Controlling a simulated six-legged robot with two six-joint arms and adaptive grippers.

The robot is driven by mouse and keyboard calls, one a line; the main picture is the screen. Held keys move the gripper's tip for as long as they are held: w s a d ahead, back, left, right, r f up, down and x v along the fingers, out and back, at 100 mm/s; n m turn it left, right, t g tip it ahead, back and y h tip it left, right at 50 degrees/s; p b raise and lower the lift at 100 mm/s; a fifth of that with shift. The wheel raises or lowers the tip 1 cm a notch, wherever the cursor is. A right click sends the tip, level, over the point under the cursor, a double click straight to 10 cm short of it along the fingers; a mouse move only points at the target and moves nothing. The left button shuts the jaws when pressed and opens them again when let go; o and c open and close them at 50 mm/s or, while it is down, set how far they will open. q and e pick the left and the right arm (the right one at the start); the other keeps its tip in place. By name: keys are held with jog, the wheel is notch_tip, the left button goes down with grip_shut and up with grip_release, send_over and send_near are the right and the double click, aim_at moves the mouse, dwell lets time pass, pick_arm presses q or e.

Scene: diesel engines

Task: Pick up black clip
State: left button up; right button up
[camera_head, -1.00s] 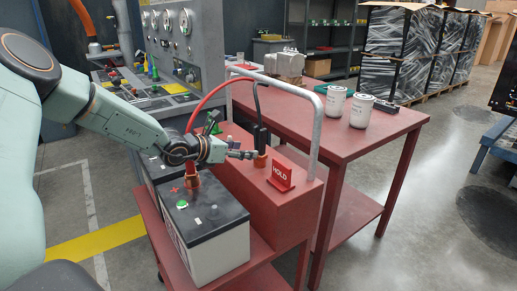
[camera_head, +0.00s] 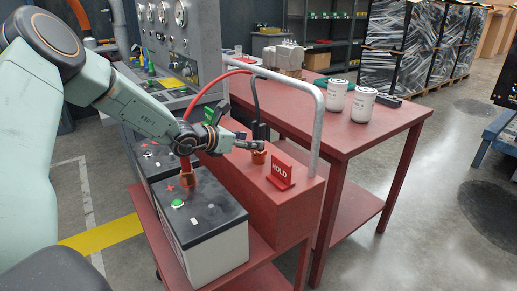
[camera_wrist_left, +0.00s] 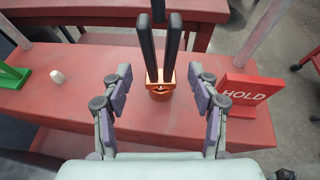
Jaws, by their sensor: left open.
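The black clip (camera_head: 260,131) stands upright on the red box top of the cart, with copper jaws at its foot and a cable rising from it. In the left wrist view the black clip (camera_wrist_left: 160,45) shows two dark handles above its copper jaws. My left gripper (camera_head: 247,144) reaches in just beside the clip at the height of its lower part. In the left wrist view my left gripper (camera_wrist_left: 160,82) is open, its padded fingers apart on either side of the copper jaws, with gaps on both sides. My right gripper is not in view.
A red HOLD sign (camera_head: 281,174) stands close right of the clip. A battery (camera_head: 215,245) with a red clamp (camera_head: 186,170) is nearer. A grey rail (camera_head: 318,120) arches behind. White canisters (camera_head: 362,106) stand on the red table. A green stand (camera_wrist_left: 12,77) is left.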

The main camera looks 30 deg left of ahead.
pick_arm(q)
jog(key=x, duration=0.2)
jog(key=b+x, duration=0.1)
jog(key=x, duration=0.1)
jog(key=shift+w+d+f, duration=0.2)
jog(key=shift+d+f, duration=0.1)
jog(key=shift+w+a+f, duration=0.1)
jog(key=shift+a, duration=0.2)
jog(key=shift+d, duration=0.25)
jog(key=c, duration=0.4)
jog(key=shift+a, duration=0.2)
jog(key=c, duration=0.5)
jog(key=shift+d, duration=0.1)
grip_shut()
